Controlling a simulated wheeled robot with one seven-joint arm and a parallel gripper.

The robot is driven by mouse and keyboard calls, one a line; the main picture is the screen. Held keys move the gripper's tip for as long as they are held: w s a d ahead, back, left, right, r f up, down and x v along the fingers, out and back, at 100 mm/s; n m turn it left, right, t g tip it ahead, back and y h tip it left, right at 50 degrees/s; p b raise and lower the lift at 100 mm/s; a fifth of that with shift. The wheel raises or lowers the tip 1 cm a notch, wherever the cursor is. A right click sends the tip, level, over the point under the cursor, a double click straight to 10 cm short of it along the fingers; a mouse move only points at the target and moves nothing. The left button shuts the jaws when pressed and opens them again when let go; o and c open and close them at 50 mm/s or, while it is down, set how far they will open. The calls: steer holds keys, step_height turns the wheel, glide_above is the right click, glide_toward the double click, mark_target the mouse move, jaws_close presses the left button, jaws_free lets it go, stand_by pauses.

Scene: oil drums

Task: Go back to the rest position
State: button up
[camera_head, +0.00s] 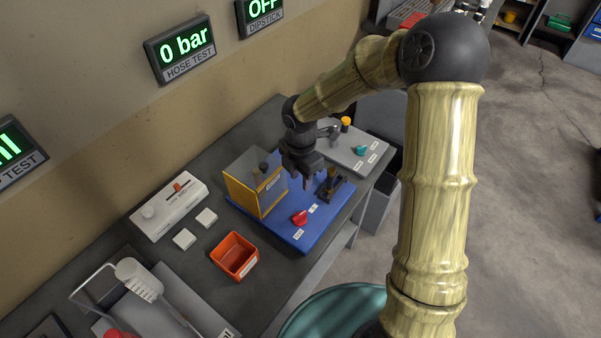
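My gripper (307,181) hangs at the end of my bent arm, pointing down over the blue board (285,229) on the workbench. It is dark and small in the head view, and I cannot tell whether its fingers are apart or together. I see nothing clearly held in it. A yellow-framed clear box (243,190) stands just left of it, and a small dark fixture with a brass-coloured post (330,185) stands just right of it.
A red knob (299,217) sits on the blue board. A grey panel with a teal knob (361,150) lies behind right. An orange bin (234,256), white switch box (168,210) and grey tray (200,312) are on the bench. A teal drum (325,312) stands in front. Open floor lies right.

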steer(key=s+d+r+m+t, duration=0.1)
steer(key=s+d+r+m, duration=0.2)
steer(key=m, duration=0.9)
steer(key=s+d+r+m+t, duration=0.1)
steer(key=s+d+r+m, duration=0.3)
steer(key=s+d+m, duration=0.6)
steer(key=d+m, duration=0.1)
steer(key=m, duration=0.2)
steer(key=shift+r+m+t, duration=0.25)
steer(key=shift+m+t, duration=0.05)
